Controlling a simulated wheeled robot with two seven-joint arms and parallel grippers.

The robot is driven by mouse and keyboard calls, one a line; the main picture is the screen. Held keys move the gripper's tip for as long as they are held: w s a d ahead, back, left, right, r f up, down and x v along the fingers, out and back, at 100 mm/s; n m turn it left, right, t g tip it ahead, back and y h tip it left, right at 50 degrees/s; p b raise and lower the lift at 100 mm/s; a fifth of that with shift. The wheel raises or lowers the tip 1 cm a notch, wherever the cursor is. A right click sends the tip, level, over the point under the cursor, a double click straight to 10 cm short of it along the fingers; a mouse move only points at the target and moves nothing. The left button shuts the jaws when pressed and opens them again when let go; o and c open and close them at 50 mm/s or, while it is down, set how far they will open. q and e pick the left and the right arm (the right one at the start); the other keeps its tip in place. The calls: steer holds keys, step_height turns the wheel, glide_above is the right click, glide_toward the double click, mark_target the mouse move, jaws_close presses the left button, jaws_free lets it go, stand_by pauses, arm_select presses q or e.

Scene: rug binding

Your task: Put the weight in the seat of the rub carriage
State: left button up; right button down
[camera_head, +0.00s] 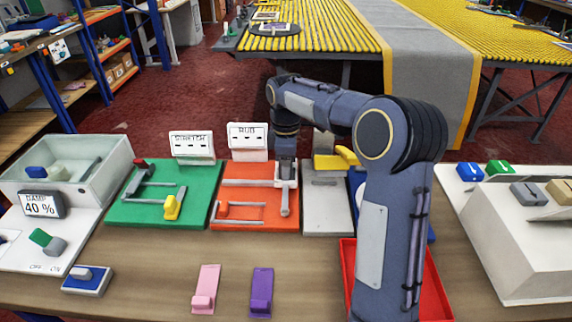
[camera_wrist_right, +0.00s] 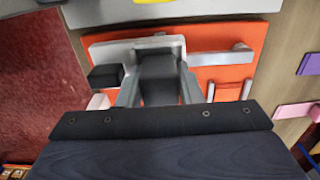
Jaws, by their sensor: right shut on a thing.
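The orange rub board (camera_head: 232,180) lies on the bench under a white RUB sign (camera_head: 247,136). Its pale grey carriage (camera_head: 287,194) is at the board's right side. It also shows in the right wrist view (camera_wrist_right: 112,51). My right gripper (camera_head: 286,163) points down over the carriage. In the right wrist view it is shut on a dark grey block, the weight (camera_wrist_right: 158,68). Pale walls of the carriage show around the block's far end. I cannot tell whether the block rests on the seat floor. In the head view the gripper hides the weight. My left gripper is out of view.
A green board (camera_head: 140,208) with a yellow block lies left of the orange one, and a grey plate (camera_head: 322,215) lies right. A red tray (camera_head: 432,290) is partly behind my right arm. Pink (camera_head: 207,288) and purple (camera_head: 262,292) pieces lie in front. A black block (camera_wrist_right: 105,77) is beside the carriage.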

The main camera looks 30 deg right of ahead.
steer(key=shift+f, duration=0.15)
steer(key=shift+s+a+f, duration=0.1)
steer(key=shift+s+f, duration=0.1)
steer(key=shift+f, duration=0.3)
steer(key=c, duration=1)
jaws_free()
steer(key=shift+f+b, duration=0.2)
steer(key=shift+b, duration=0.1)
step_height(320, 180, up, 14)
steer(key=p, duration=0.2)
steer(key=shift+w+p, duration=0.1)
steer(key=shift+p, duration=0.2)
